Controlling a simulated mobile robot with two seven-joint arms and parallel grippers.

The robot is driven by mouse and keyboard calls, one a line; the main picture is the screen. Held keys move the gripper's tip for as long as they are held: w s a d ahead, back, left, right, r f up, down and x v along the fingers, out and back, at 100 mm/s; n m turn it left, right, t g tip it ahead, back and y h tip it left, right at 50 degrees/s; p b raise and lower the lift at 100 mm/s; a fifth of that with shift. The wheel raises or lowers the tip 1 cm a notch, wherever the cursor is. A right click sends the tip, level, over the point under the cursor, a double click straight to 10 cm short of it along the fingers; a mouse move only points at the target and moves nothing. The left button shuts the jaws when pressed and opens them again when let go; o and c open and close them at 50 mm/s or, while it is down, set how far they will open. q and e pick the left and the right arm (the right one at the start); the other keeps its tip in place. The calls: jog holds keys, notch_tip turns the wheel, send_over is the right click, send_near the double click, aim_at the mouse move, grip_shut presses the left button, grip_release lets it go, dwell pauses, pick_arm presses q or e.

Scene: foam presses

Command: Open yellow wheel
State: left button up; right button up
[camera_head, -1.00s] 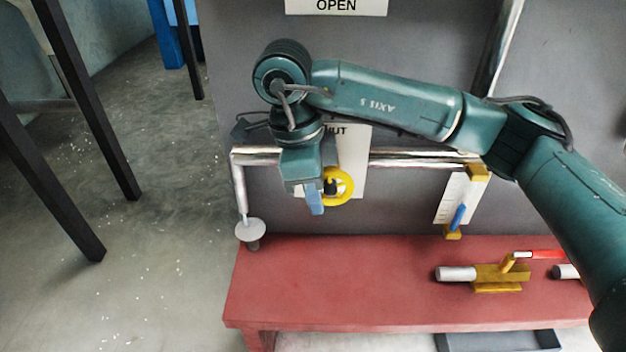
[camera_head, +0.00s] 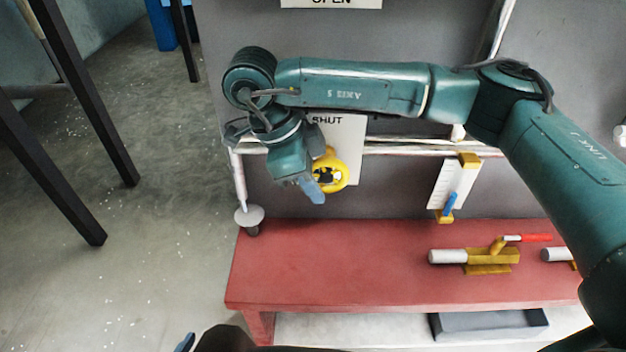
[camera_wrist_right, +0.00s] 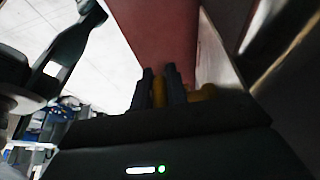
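The yellow wheel (camera_head: 331,172) is on a pipe in front of the grey panel, below the SHUT sign. My right gripper (camera_head: 311,188) is at the wheel's left side, its blue fingertip over the rim. In the right wrist view its two dark fingers stand close together with a yellow strip of the wheel (camera_wrist_right: 158,92) between them, filling the gap. More yellow shows just right of the fingers. The gripper partly hides the wheel. At the bottom edge, a dark part and a small blue tip, seemingly my left gripper (camera_head: 186,342), show; its fingers are mostly cut off.
A yellow valve with a blue handle (camera_head: 450,204) is right of the wheel. A grey tray (camera_head: 490,324) lies under the bench. Dark legs stand at left.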

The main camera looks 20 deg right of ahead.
jog(key=o, duration=0.4)
jog(key=v, duration=0.7)
jog(key=shift+r, duration=0.2)
jog(key=shift+a, duration=0.1)
